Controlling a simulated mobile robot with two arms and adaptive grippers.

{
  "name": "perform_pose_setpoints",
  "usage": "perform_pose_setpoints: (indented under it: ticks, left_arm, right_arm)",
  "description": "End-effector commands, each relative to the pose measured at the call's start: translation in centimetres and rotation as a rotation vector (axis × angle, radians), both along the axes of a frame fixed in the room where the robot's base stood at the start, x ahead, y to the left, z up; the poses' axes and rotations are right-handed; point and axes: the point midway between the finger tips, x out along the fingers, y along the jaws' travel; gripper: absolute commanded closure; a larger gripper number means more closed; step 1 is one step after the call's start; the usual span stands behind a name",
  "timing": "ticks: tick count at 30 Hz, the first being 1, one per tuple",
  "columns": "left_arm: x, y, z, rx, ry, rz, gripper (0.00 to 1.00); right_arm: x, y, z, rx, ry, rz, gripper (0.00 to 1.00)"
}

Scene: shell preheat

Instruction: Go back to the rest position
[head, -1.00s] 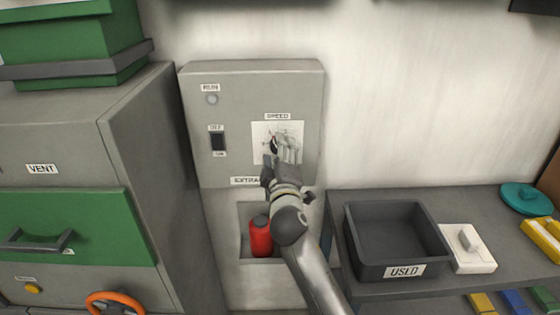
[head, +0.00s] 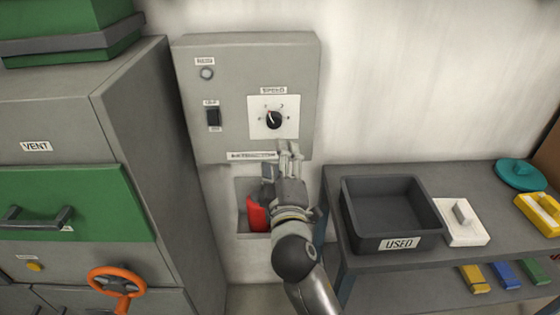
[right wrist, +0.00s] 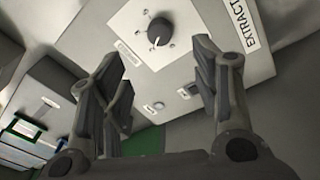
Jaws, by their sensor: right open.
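My right gripper (head: 288,160) is below the speed dial (head: 273,119), in front of the lower edge of the grey extractor box (head: 190,75). In the right wrist view its two fingers (right wrist: 165,85) are spread apart with nothing between them. The black dial also shows in the right wrist view (right wrist: 160,32), beyond the fingers and apart from them. My right arm comes up from the bottom of the head view. My left gripper is not in view.
A red canister (head: 256,214) stands in a wall recess, partly hidden by my gripper. A dark bin marked USED (head: 399,244) is on the shelf (head: 480,260) to the right. At left is a grey cabinet with a green panel (head: 90,200) and an orange wheel (head: 116,284).

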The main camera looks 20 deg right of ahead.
Motion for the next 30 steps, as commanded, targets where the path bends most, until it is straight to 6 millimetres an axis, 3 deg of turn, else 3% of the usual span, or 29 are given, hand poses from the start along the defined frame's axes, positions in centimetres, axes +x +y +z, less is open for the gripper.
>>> perform_pose_setpoints:
  ticks: [10, 14, 17, 22, 26, 30]
  left_arm:
    - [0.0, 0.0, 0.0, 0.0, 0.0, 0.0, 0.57]
    - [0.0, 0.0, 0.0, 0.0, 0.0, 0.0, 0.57]
    - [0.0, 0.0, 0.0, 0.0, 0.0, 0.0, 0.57]
    - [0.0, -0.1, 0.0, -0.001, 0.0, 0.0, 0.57]
    - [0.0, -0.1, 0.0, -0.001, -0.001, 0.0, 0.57]
    - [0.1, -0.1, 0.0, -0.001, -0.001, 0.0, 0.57]
  right_arm:
    - [0.1, 0.1, -0.2, 0.001, 0.004, 0.002, 0.43]
    - [0.7, 0.7, -3.2, 0.016, 0.055, 0.027, 0.43]
    - [1.5, 1.7, -8.7, 0.05, 0.152, 0.067, 0.43]
    - [0.9, 3.2, -21.6, 0.155, 0.372, 0.133, 0.43]
    - [-1.7, 3.6, -31.3, 0.253, 0.539, 0.149, 0.43]
    - [-6.4, 3.3, -41.0, 0.37, 0.713, 0.134, 0.43]
